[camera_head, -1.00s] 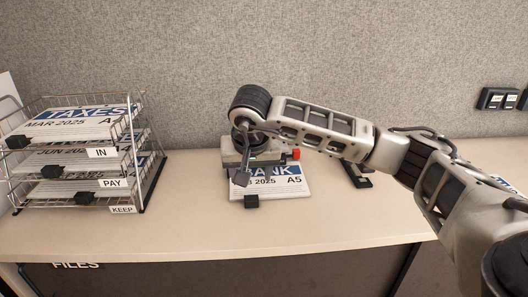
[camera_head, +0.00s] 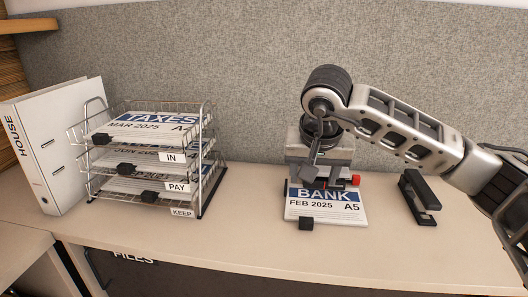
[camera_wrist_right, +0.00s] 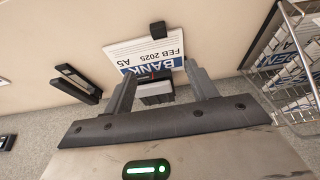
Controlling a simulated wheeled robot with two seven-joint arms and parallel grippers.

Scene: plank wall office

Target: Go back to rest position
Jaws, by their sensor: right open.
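My right gripper (camera_head: 316,178) hangs over the desk from the arm that comes in from the right. It is open, and its two fingers (camera_wrist_right: 160,82) are spread with nothing visibly held. Below it lies a BANK FEB 2025 A5 paper stack (camera_head: 326,208) with a black clip on its front edge; it also shows in the right wrist view (camera_wrist_right: 143,48). A grey punch-like device (camera_head: 300,150) with a red knob stands at the stack's back edge, partly hidden by the gripper. In the right wrist view this device (camera_wrist_right: 155,92) shows between the fingers. My left gripper is not in view.
A wire tray rack (camera_head: 203,205) labelled IN, PAY and KEEP stands left, holding clipped paper stacks. A white HOUSE binder (camera_head: 50,150) is beside it. A black stapler (camera_head: 420,195) lies right of the device. The desk (camera_head: 250,240) is clear between rack and stack.

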